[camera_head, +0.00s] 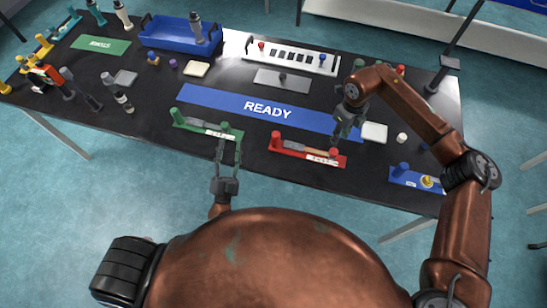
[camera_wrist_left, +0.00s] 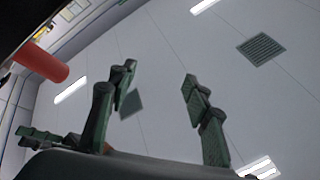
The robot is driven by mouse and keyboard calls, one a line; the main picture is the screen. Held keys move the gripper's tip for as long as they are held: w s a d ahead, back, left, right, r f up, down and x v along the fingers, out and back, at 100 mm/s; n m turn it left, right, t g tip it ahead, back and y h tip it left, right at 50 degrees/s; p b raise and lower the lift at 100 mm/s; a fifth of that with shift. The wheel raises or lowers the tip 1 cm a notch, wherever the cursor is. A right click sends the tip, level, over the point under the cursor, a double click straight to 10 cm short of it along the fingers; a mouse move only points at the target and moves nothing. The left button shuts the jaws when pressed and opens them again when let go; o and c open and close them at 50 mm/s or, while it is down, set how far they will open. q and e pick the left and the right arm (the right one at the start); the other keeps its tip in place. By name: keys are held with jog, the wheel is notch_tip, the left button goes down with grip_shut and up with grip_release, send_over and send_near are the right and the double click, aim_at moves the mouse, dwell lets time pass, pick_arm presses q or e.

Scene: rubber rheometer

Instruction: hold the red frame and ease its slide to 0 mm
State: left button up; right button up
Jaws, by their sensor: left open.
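The red frame (camera_head: 283,147) lies near the table's front edge in the head view, with a post at each end, a slide along it and a small label. My left gripper (camera_head: 229,152) is open and empty at the front edge, left of the red frame and close to the green frame (camera_head: 188,124). Its spread fingers (camera_wrist_left: 160,80) show in the left wrist view with nothing between them. My right gripper (camera_head: 346,131) hangs just behind the red frame's right end; its fingers are too small to judge, and contact cannot be told.
A blue frame (camera_head: 405,178) lies to the right near the edge. A blue READY strip (camera_head: 215,98) runs behind the frames, with a pale pad (camera_head: 374,132) at its right end. A red cylinder (camera_wrist_left: 42,62) shows in the left wrist view.

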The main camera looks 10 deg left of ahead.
aim_at(275, 144)
pick_arm(q)
jog(key=d+n+g, duration=0.1)
jog(key=d+n, duration=0.2)
jog(key=d, duration=0.2)
jog(key=d+f+n+g, duration=0.1)
jog(key=d+n, duration=0.2)
jog(key=d, duration=0.1)
jog(key=d+n+g+y, duration=0.1)
jog(key=d+n, duration=0.2)
jog(key=d, duration=0.2)
jog(key=shift+w+d+f+n+g, duration=0.15)
jog(key=shift+w+d+n+g, duration=0.05)
jog(key=shift+d+n+g, duration=0.1)
jog(key=f, duration=0.1)
jog(key=w+d+f+g, duration=0.1)
jog(key=w+f+g, duration=0.1)
jog(key=shift+d+f, duration=0.15)
jog(key=shift+f, duration=0.25)
jog(key=shift+w+f, duration=0.4)
jog(key=shift+f, duration=0.1)
jog(key=shift+w+a, duration=0.2)
jog(key=shift+w, duration=1.05)
jog(key=shift+w+a, duration=0.15)
jog(key=shift+w, duration=1.1)
jog(key=shift+w+a, duration=0.2)
jog(key=shift+w, duration=1.05)
jog(key=shift+c, duration=0.4)
